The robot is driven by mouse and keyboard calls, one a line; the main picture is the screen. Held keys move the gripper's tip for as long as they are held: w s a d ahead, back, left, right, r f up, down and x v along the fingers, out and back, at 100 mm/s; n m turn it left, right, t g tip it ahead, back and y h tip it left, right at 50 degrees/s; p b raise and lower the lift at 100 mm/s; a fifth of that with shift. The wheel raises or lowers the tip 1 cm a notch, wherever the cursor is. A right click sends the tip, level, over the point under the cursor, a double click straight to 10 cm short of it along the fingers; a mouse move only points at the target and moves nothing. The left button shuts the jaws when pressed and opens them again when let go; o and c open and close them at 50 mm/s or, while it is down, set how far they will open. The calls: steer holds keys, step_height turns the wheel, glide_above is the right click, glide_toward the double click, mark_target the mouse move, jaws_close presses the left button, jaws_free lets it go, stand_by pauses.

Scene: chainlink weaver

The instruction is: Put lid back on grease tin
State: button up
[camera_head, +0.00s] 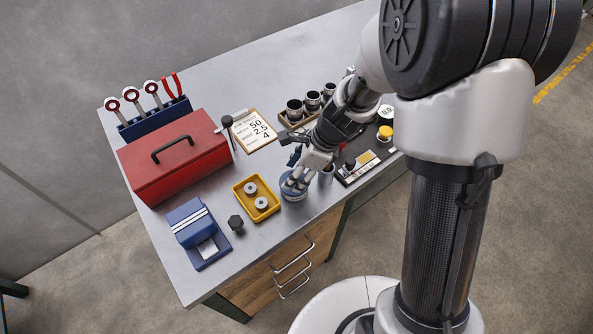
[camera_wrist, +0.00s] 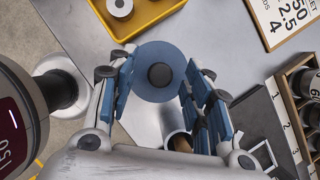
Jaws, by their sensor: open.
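My gripper (camera_head: 298,178) is open above a round blue tin (camera_head: 292,194) near the front edge of the bench. In the wrist view, a blue disc with a dark round knob (camera_wrist: 160,56) lies between the blue finger pads of my gripper (camera_wrist: 162,78), with gaps visible at the sides. It looks like the tin's lid, lying over the tin; whether it is fully seated I cannot tell. In the head view my fingers hide part of the tin's top.
A metal cup (camera_head: 326,176) stands close right of the tin. A yellow tray (camera_head: 238,189) with metal rings is close left. A red toolbox (camera_head: 205,151), a blue device (camera_head: 186,222), a clipboard (camera_head: 252,137) and a rack of dark cups (camera_head: 285,121) stand around.

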steer(key=v, duration=1.2)
steer(key=s+d+r+n+t+h, duration=0.2)
steer(key=s+r+n, duration=0.3)
steer(key=s+n, duration=0.4)
steer(key=s+d+r+n+t+h, duration=0.1)
steer(key=s+d+r+n+h, duration=0.1)
steer(key=s+d+r+n, duration=0.3)
steer(key=s+r+n, duration=0.1)
steer(key=s+n, duration=0.3)
steer(key=n, duration=0.2)
steer(key=shift+s+d+t, duration=0.25)
steer(key=shift+s+t, duration=0.15)
